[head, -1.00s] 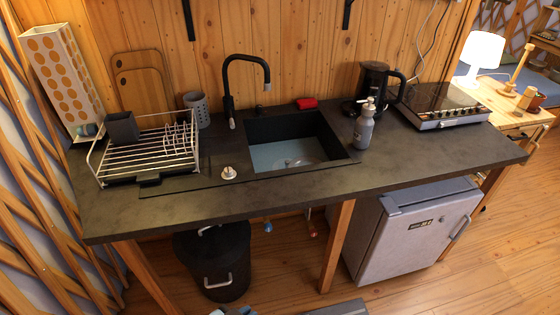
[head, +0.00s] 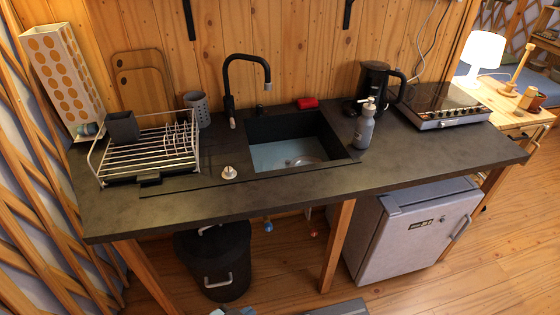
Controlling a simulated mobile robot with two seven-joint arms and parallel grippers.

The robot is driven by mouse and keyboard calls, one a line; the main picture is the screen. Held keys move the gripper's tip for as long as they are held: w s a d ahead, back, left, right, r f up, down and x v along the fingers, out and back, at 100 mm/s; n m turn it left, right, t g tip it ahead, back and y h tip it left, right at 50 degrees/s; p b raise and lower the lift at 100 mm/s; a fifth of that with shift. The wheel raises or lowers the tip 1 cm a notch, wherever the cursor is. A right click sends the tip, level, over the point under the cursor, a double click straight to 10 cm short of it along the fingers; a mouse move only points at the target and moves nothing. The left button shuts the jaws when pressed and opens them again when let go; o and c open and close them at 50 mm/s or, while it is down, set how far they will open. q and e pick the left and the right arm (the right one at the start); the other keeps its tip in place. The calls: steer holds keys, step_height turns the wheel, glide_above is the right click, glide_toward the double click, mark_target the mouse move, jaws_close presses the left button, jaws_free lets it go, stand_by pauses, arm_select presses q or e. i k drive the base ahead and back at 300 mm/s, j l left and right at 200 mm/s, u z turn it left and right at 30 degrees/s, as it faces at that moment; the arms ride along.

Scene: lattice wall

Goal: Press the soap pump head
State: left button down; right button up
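The soap bottle (head: 364,132) is grey and stands upright on the dark countertop, just right of the sink. Its pale pump head (head: 369,104) is on top, in front of the black coffee maker. Nothing touches the pump head. Neither of my grippers can be made out in the head view. Only small grey and dark parts, probably of my own body, show at the bottom edge.
The countertop (head: 300,188) is clear in front of the bottle. The sink (head: 285,153) with a black tap (head: 229,88) lies left of it. The coffee maker (head: 372,82) and hob (head: 440,105) stand behind and right. A fridge (head: 400,238) is below.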

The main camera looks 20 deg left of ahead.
mark_target(370, 100)
steer(key=i+l+u, duration=0.25)
steer(key=i+l, duration=0.2)
steer(key=l, duration=0.25)
steer(key=i+l+u, duration=0.15)
steer(key=l, duration=0.25)
steer(key=i+l+u, duration=0.15)
steer(key=l, duration=0.25)
steer(key=i+l+u, duration=0.15)
steer(key=l, duration=0.25)
steer(key=i+l+u, duration=0.1)
steer(key=i+l, duration=0.15)
steer(key=l, duration=0.2)
steer(key=i+l+u, duration=0.15)
steer(key=l, duration=0.3)
steer(key=l+u, duration=0.15)
steer(key=l, duration=0.3)
steer(key=i, duration=0.05)
